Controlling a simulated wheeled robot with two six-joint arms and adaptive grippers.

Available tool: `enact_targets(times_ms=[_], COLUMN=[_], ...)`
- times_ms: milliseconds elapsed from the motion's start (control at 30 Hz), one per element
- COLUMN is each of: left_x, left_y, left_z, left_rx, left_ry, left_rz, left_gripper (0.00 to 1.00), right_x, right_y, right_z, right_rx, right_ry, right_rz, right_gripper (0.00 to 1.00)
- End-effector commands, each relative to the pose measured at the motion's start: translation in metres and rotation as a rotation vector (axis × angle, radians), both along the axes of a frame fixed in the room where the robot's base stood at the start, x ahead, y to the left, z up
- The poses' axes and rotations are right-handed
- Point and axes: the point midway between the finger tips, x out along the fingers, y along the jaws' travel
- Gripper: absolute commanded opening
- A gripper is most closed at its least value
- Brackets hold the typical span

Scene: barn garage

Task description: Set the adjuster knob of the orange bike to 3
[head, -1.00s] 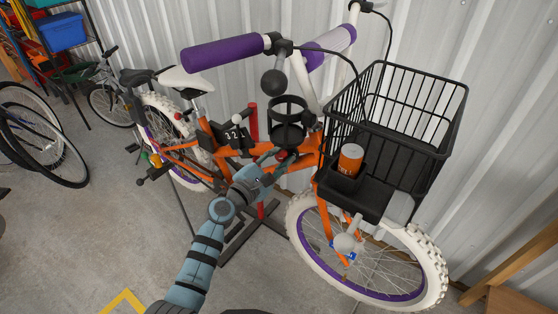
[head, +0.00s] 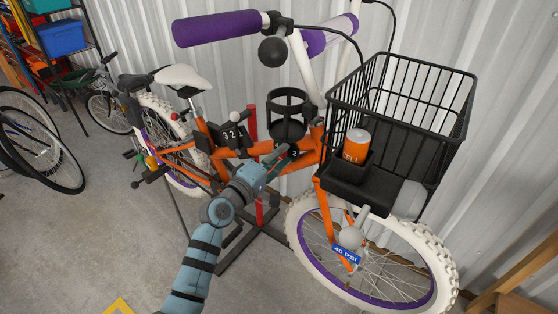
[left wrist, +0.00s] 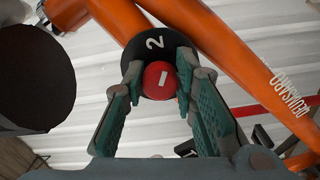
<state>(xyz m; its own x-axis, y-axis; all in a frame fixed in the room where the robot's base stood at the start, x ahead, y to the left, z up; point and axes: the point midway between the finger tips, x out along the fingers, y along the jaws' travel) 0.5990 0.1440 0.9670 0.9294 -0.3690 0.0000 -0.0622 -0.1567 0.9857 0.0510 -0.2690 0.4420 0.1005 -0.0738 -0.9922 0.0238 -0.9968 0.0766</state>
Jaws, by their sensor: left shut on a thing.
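The orange bike (head: 311,157) stands against the metal wall. Its adjuster knob (left wrist: 160,80) is red with a short white mark, on a black dial (left wrist: 178,53) on the orange frame. A white 2 shows on the dial above the knob in the left wrist view; I see no other number there, and the fingers hide part of the dial. My left gripper (left wrist: 161,88) is shut on the knob, one finger on each side. In the head view the left gripper (head: 280,157) reaches the frame below the cup holder and mostly hides the knob. My right gripper is not in view.
A black cup holder (head: 287,127) sits just above the gripper. A black basket (head: 450,125) and an orange can (head: 356,144) are to the right. A 3 2 plate (head: 229,133) is to the left. Open floor lies at the lower left.

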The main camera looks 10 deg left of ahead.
Motion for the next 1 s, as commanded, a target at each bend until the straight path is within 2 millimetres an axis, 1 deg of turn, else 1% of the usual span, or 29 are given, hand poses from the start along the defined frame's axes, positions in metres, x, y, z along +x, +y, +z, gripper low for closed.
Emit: enact_targets(times_ms=[33, 800, 1000], left_x=[0.0, 0.0, 0.001], left_y=[0.0, 0.001, 0.002], left_z=[-0.003, -0.006, -0.006], left_rx=[0.036, 0.714, 0.866], left_ry=[-0.014, -0.281, -0.342], left_rz=[-0.001, -0.001, -0.001], left_gripper=[0.0, 0.0, 0.0], right_x=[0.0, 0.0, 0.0], right_y=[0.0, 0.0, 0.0], right_z=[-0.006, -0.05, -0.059], right_rx=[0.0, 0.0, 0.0], right_ry=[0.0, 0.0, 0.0], right_rz=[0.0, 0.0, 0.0], right_gripper=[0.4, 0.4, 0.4])
